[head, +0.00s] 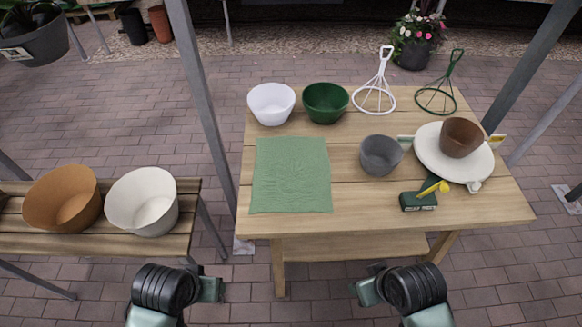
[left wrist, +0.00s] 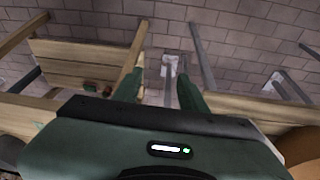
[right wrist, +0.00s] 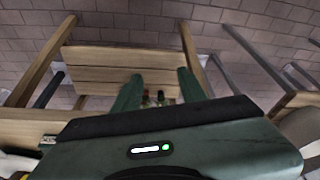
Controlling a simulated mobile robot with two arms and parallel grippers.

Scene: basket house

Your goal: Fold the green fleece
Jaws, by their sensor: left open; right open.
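The green fleece (head: 290,176) lies flat and spread out on the left part of the wooden table, near its front edge. It looks slightly wrinkled. My left gripper (head: 222,288) is in front of the table, left of the fleece, empty and apart from it. Its green fingers (left wrist: 157,85) stand apart in the left wrist view. My right gripper (head: 355,288) is in front of the table, right of the fleece, also empty. Its fingers (right wrist: 156,92) stand apart in the right wrist view. Neither wrist view shows the fleece.
Whisk-like tools lie behind. A bench (head: 100,243) with two baskets stands left.

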